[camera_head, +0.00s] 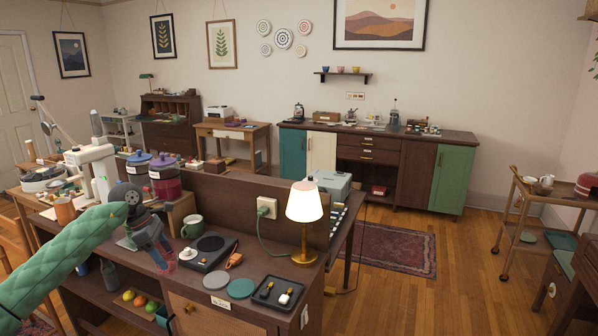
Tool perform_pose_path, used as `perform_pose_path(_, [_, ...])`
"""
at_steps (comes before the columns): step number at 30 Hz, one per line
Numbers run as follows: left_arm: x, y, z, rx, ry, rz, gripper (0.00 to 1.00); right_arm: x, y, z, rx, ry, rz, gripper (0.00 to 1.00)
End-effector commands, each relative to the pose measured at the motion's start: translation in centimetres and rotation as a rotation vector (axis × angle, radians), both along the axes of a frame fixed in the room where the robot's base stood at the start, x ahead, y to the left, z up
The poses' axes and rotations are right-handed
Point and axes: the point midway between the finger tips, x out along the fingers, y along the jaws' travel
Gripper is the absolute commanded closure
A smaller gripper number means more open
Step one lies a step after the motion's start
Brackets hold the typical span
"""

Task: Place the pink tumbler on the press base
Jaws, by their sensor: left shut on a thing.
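My left gripper (158,250), on the arm with the green quilted sleeve, is over the dark counter at the lower left. Whether the tumbler touches the counter is unclear. My right gripper is out of view.
A green mug (192,227) stands behind the base. Grey and green discs (214,289), a dark tray (277,305) and a lit lamp (304,215) are to the right. Purple and blue lidded jars (165,178) stand behind the arm. An orange cup (65,211) is at left.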

Motion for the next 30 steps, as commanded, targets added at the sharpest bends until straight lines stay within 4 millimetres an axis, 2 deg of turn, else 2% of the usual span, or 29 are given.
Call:
perform_pose_path(14, [-4.8,-4.8,-2.9,0.001,0.0,-0.84,0.69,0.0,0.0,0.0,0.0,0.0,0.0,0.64])
perform_pose_path(24, [-10.3,-9.5,-6.4,0.0,0.0,-1.418,0.69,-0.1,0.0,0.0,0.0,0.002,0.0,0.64])
perform_pose_path(30, [-14.7,-12.9,-9.2,-0.002,-0.001,-1.642,0.69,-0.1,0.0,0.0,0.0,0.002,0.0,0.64])
